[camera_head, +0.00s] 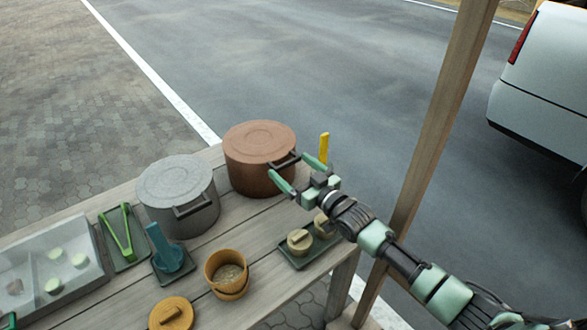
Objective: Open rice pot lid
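Two lidded pots stand at the back of the wooden table: a brown pot (250,180) and a speckled grey pot (160,215). The brown lid (260,138) and the grey lid (175,178) both lie flat on their pots. Nothing marks which one holds rice. The brown pot has a dark side handle (285,160) facing right. My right gripper (292,169) is open and empty, its two green fingers spread beside that handle. I cannot tell whether they touch it. My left gripper does not clearly show.
An orange bowl (226,267), a round wooden lid (171,315), a blue utensil (165,246), green tongs (118,235) and a clear-topped box (50,275) fill the front. A wooden post (440,110) rises at right.

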